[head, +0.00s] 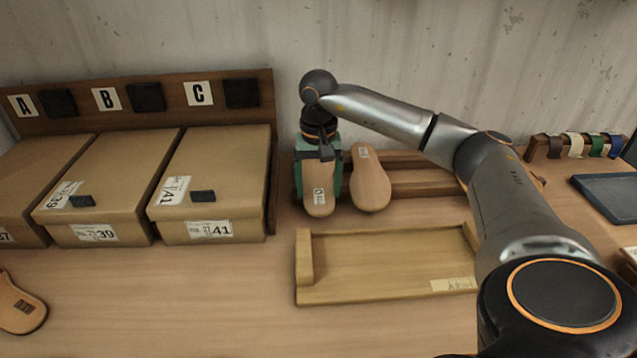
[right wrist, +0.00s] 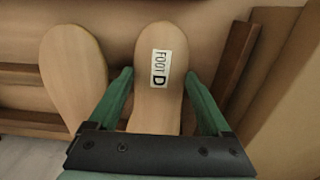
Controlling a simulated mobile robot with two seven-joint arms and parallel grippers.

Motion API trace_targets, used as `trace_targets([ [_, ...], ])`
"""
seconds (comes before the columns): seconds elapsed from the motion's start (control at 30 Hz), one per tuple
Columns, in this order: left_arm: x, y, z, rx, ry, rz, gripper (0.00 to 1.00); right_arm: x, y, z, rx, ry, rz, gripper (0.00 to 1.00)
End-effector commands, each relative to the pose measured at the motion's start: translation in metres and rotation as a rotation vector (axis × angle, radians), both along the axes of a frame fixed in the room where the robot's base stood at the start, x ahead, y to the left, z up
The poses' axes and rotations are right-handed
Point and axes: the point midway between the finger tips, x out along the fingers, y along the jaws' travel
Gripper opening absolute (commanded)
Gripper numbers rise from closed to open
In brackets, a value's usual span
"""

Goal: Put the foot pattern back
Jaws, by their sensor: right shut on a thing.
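A tan wooden foot pattern (head: 317,200) with a white label is in my right gripper (head: 318,180) at the left end of the wooden rack (head: 425,177). In the right wrist view this foot pattern (right wrist: 158,100) has the label "FOOT D", and the green fingers of my right gripper (right wrist: 161,95) are shut on its two sides. A second foot pattern (head: 370,185) stands beside it on the rack, tilted back; it also shows in the right wrist view (right wrist: 73,75). I cannot tell whether the held pattern touches the rack. My left gripper is not in view.
A shallow wooden tray (head: 375,295) lies in front of the rack. Several lidded boxes (head: 212,180) stand at left before a lettered board (head: 170,85). A sandal sole (head: 18,308) lies at far left. Coloured straps (head: 577,146) and a blue tray (head: 605,195) are at right.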

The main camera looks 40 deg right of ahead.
Motion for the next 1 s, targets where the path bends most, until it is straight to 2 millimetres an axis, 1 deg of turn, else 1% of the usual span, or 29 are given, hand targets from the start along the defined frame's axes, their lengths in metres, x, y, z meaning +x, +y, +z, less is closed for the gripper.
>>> trace_targets([
  [0.03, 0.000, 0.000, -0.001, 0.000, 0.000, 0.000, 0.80, 0.000, 0.000, -0.002, 0.000, 0.000, 0.000, 0.84],
  [0.17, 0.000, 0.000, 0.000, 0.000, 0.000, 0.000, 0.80, 0.000, 0.000, -0.001, 0.000, 0.000, 0.000, 0.98],
  [0.2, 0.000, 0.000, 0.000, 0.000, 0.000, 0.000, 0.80, 0.000, 0.000, -0.001, 0.000, 0.000, 0.000, 1.00],
  [0.43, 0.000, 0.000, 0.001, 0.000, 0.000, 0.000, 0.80, 0.000, 0.000, 0.001, 0.001, -0.001, 0.000, 1.00],
  [0.57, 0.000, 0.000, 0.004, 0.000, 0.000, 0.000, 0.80, 0.001, 0.000, 0.012, 0.001, -0.003, 0.000, 1.00],
  [0.67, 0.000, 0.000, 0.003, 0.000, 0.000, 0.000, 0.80, 0.001, 0.001, 0.029, 0.001, -0.005, 0.001, 1.00],
  [0.8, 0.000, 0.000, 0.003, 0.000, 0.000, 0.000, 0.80, 0.001, 0.001, 0.061, 0.002, -0.007, 0.001, 1.00],
  [1.0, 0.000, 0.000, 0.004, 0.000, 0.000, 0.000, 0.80, 0.001, 0.001, 0.103, 0.002, -0.006, 0.002, 1.00],
])
